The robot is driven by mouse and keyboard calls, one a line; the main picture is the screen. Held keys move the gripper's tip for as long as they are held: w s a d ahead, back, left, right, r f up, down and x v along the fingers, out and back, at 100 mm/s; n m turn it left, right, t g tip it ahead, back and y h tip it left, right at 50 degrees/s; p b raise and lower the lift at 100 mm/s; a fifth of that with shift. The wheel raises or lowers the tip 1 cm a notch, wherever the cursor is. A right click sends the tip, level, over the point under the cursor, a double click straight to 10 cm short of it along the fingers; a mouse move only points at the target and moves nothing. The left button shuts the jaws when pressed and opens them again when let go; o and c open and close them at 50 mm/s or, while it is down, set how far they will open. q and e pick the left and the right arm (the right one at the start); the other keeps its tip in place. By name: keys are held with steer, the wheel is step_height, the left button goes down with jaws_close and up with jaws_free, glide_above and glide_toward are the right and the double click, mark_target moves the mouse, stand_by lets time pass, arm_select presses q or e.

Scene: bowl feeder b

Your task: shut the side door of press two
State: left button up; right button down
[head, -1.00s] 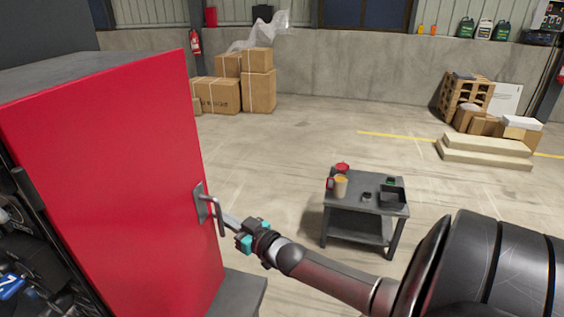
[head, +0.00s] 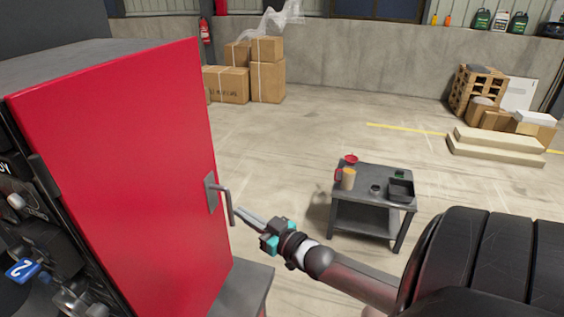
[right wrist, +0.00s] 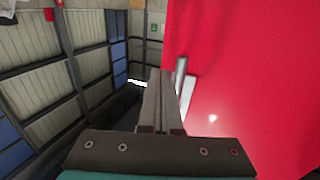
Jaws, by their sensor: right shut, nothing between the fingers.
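The red side door (head: 125,150) fills the left of the head view and lies along the side of the press; I see no clear gap at its edges. Its grey lever handle (head: 228,203) sits on a plate near the door's right edge. The red door (right wrist: 245,80) fills the right of the right wrist view, with the handle (right wrist: 181,75) just beside the fingertips. My right gripper (head: 241,211) is shut and empty, its fingertips just right of the handle, seemingly apart from it. My left gripper is out of view.
A small dark table (head: 365,206) with cups and a black tray stands right of my right gripper. A grey ledge (head: 245,288) sits below the door. Cardboard boxes (head: 267,82) stand by the back wall. The floor between is clear.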

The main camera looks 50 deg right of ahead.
steer(key=s, duration=1)
steer(key=shift+s+d, duration=0.25)
steer(key=shift+d, duration=0.15)
steer(key=shift+f, duration=0.1)
steer(key=s+a+f+m+g+h+b, duration=0.1)
steer(key=s+f+g+b, duration=0.3)
steer(key=f, duration=1.2)
steer(key=s+f+g+h+b, duration=0.1)
steer(key=s+f+g+b, duration=0.25)
steer(key=f, duration=1.35)
steer(key=s+a+f+n+g+b, duration=0.1)
steer(key=s+a+f+g+b, duration=0.2)
steer(key=s+a+f, duration=0.2)
steer(key=s+a+f+n+g+b, duration=0.1)
steer(key=s+a+f+g+b, duration=0.2)
steer(key=s+f, duration=0.6)
steer(key=s+a+f+g+y+b, duration=0.1)
steer(key=s+a+f+g+b, duration=0.2)
steer(key=s+a+f, duration=0.4)
step_height(320, 180, down, 6)
steer(key=shift+s+a+r+n, duration=0.1)
steer(key=shift+s+a+n, duration=0.1)
steer(key=shift+s+n, duration=0.25)
steer(key=shift+g, duration=0.25)
